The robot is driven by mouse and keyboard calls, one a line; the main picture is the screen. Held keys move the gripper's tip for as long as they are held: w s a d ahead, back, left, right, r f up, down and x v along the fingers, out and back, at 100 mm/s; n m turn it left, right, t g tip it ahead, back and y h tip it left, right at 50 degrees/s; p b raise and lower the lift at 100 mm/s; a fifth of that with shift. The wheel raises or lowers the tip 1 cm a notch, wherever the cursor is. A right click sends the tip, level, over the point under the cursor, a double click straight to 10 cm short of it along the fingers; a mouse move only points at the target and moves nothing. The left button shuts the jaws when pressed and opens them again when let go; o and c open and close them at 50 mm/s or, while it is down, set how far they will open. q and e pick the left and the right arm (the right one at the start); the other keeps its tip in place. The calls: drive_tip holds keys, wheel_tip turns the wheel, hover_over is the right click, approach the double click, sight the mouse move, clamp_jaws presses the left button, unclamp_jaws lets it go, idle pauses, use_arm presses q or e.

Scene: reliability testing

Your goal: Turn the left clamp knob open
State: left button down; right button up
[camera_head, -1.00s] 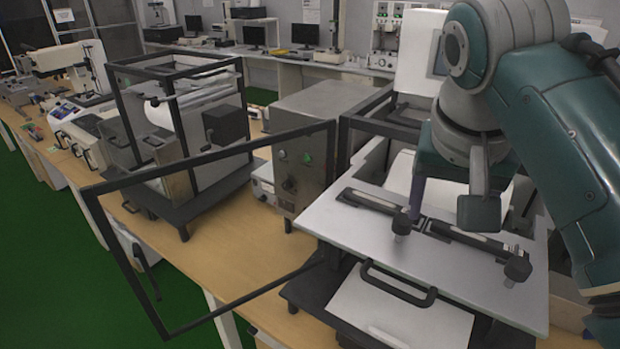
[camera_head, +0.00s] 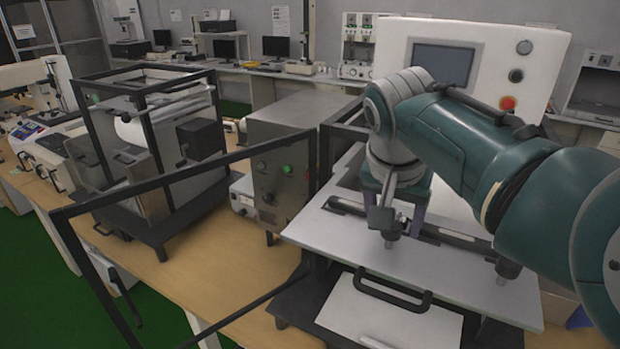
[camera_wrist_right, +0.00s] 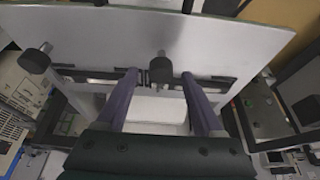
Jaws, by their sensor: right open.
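The left clamp knob (camera_head: 390,239) stands at the left part of the clamp bar on the light grey plate (camera_head: 320,235). It also shows in the right wrist view as a dark round knob (camera_wrist_right: 160,68). The right clamp knob (camera_head: 508,269) stands farther right; in the right wrist view it is the dark knob (camera_wrist_right: 37,61) at left. My right gripper (camera_wrist_right: 160,76) is open, its purple fingers on either side of the left knob in the wrist view. I cannot tell whether they touch it. In the head view the wrist partly hides the fingers. My left gripper is not in view.
An open black door frame (camera_head: 190,171) juts out at left. A grey control box (camera_head: 283,165) stands left of the plate. A white panel (camera_head: 480,60) with a screen and red button rises behind my right arm.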

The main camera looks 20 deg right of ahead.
drive_tip(key=shift+w+f, duration=0.1)
drive_tip(key=shift+f, duration=0.15)
drive_tip(key=shift+c, duration=0.2)
clamp_jaws()
idle(0.3)
